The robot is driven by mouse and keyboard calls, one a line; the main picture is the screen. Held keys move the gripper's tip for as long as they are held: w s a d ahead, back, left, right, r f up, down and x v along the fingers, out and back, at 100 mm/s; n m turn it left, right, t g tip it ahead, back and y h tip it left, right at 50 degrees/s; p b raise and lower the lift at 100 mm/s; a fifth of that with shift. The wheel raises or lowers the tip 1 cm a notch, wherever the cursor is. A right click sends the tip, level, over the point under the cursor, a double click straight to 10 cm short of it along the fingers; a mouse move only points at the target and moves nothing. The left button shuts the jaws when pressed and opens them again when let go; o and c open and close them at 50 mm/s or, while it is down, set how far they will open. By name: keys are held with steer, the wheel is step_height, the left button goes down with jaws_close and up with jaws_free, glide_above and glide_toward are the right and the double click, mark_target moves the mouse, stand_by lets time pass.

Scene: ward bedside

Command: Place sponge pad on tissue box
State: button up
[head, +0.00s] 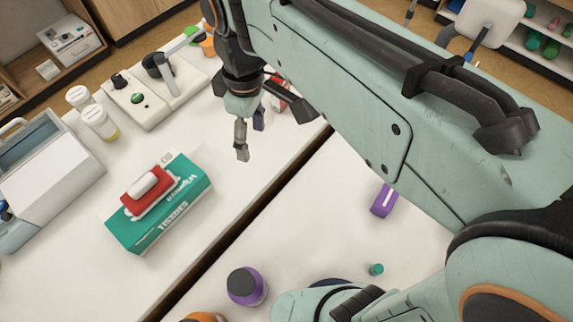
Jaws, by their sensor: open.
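The teal tissue box (171,222), marked "TISSUES", lies on the white table at the left. A red pad with a white rounded piece on top, which looks like the sponge pad (152,204), rests on top of the box, within its edges. My gripper (250,140) is open and empty, pointing down over the table. It is up and to the right of the box, clear of both box and pad. My arm crosses the upper right and hides part of the tables.
A grey device with a white lid (50,175) stands left of the box. Two white-capped bottles (98,122) and a white device (140,98) stand behind it. A dark gap (262,200) separates the two tables. A purple bottle (246,287) and purple box (384,200) are on the right table.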

steer(key=s+d+f+m, duration=0.5)
steer(key=s+d+m, duration=0.5)
steer(key=s+m, duration=0.2)
steer(key=shift+s+d, duration=0.4)
steer(key=shift+s, duration=0.1)
